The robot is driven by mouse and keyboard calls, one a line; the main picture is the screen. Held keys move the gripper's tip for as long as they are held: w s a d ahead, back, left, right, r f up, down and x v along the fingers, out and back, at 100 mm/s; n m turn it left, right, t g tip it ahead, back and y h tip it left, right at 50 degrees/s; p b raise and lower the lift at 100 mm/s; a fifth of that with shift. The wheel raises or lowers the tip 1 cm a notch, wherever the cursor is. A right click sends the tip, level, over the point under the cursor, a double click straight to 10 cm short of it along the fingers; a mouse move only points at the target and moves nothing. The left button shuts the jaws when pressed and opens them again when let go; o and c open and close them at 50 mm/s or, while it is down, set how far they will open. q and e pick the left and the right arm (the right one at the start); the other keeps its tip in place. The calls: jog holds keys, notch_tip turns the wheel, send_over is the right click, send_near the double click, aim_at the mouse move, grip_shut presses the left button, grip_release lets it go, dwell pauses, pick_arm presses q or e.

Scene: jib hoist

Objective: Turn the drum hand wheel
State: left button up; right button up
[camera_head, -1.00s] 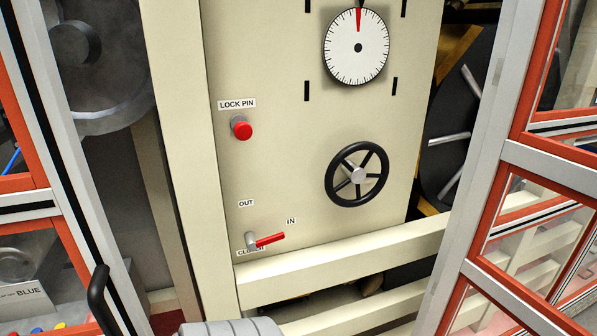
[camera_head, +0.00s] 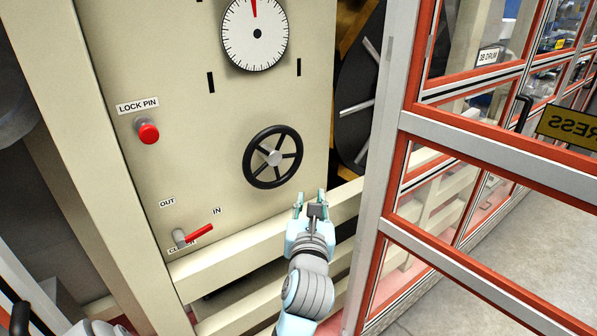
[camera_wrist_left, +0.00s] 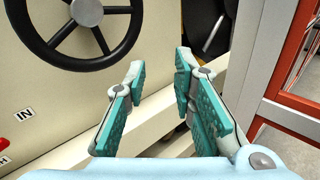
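The drum hand wheel (camera_head: 273,157) is a black, spoked wheel with a silver hub on the cream panel. It also shows at the top left of the left wrist view (camera_wrist_left: 86,22). My left gripper (camera_head: 311,199) is below and to the right of the wheel in the head view, apart from it. In the left wrist view its two teal-padded fingers (camera_wrist_left: 158,85) stand apart with nothing between them. A red clutch lever (camera_head: 198,231) is at the lower left of the panel, pointing to the IN label. My right gripper is not in view.
A red lock pin knob (camera_head: 148,132) and a white dial (camera_head: 255,34) are on the panel. A cream beam (camera_head: 240,243) runs below the wheel. An orange-and-grey framed door (camera_head: 395,150) stands close on the right of my left arm.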

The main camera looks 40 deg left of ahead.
aim_at(298, 158)
pick_arm(q)
notch_tip(298, 158, up, 4)
jog(key=s+a+f+y, duration=0.1)
jog(key=s, duration=0.1)
jog(key=shift+m+y, duration=0.3)
jog(key=b+x, duration=0.1)
jog(key=x, duration=0.3)
jog(key=b+x, duration=0.1)
jog(key=x, duration=0.4)
jog(key=b+x, duration=0.2)
jog(key=x, duration=0.3)
jog(key=shift+a+r, duration=0.35)
jog(key=shift+w, duration=0.1)
jog(key=shift+c, duration=0.3)
grip_shut()
